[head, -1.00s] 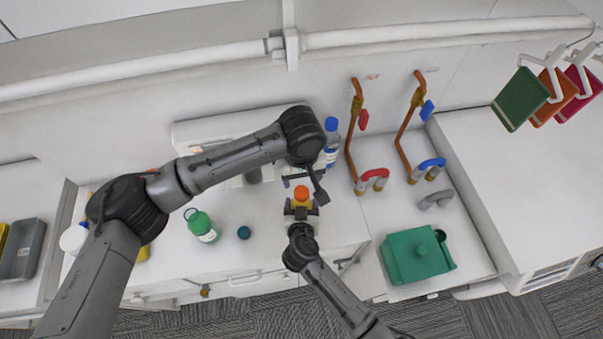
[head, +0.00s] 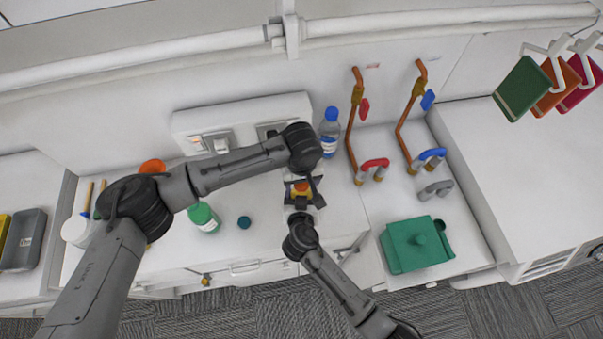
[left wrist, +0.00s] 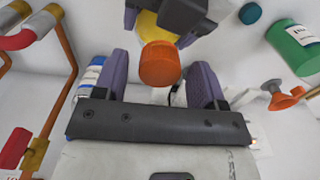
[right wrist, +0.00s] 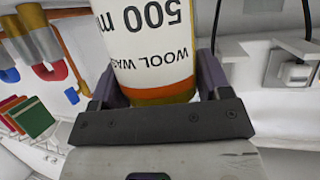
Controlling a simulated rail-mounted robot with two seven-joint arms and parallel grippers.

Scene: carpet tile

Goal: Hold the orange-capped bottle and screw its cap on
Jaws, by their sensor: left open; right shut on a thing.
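The orange cap (head: 301,187) shows at the mouth end of the bottle in the head view. In the left wrist view the cap (left wrist: 160,64) lies between the purple fingertips of my open left gripper (left wrist: 160,72), with gaps on both sides. Yellow bottle body (left wrist: 150,27) shows behind it; I cannot tell how far the cap is seated. My right gripper (right wrist: 165,85) is shut on the bottle (right wrist: 150,45), whose white label reads "WOOL WASH". In the head view, my left gripper (head: 305,190) partly covers the cap and bottle.
A green bottle (head: 204,217) and a small teal cap (head: 244,222) stand to the left. A blue-capped bottle (head: 329,131) is behind, near copper pipes (head: 351,130). A green box (head: 417,246) stands to the right.

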